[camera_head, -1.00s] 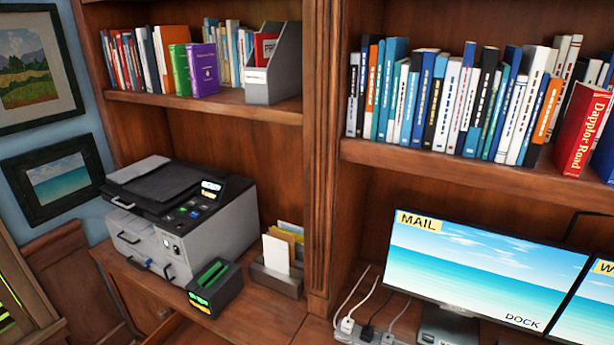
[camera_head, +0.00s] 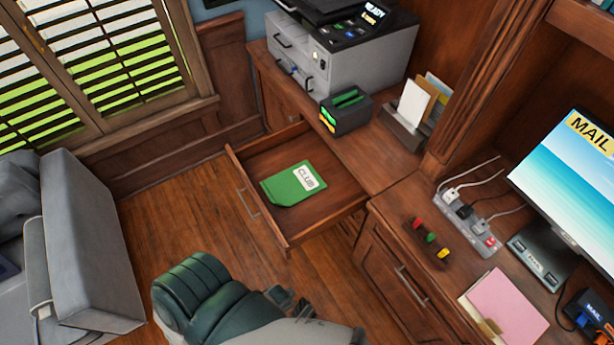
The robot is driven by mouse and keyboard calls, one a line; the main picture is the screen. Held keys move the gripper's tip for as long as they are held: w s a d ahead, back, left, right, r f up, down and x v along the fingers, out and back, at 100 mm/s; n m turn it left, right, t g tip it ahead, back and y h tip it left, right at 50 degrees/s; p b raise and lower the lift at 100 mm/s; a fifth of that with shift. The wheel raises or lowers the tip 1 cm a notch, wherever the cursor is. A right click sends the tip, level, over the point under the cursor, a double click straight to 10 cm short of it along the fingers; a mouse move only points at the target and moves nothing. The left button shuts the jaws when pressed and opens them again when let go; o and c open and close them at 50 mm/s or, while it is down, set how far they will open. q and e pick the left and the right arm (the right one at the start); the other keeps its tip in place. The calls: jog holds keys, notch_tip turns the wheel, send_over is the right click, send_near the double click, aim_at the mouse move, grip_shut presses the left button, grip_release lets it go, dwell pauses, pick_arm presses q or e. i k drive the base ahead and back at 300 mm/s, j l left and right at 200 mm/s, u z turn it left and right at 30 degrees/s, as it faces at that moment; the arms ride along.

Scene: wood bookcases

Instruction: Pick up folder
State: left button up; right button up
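A green folder (camera_head: 294,184) with a white label reading CLUB lies flat in an open wooden drawer (camera_head: 234,165). A pink folder (camera_head: 506,305) lies on the desk at the lower right. Part of my arm, dark green and pale grey, shows at the bottom edge, below and apart from the drawer; it seems to be my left arm. Small dark parts stick up from it, but I cannot make out its fingertips. Nothing of mine touches either folder. My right gripper is out of view.
A printer (camera_head: 345,62), a small black box (camera_head: 350,116) and a letter holder (camera_head: 402,132) stand above the drawer. A power strip (camera_head: 468,224) and monitor (camera_head: 565,190) are on the desk. A grey sofa (camera_head: 85,225) stands left. Wooden floor (camera_head: 170,225) lies between.

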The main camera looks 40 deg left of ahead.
aim_at(289, 187)
jog(key=u, duration=1.35)
jog(key=z, duration=0.2)
jog(key=i+l, duration=0.05)
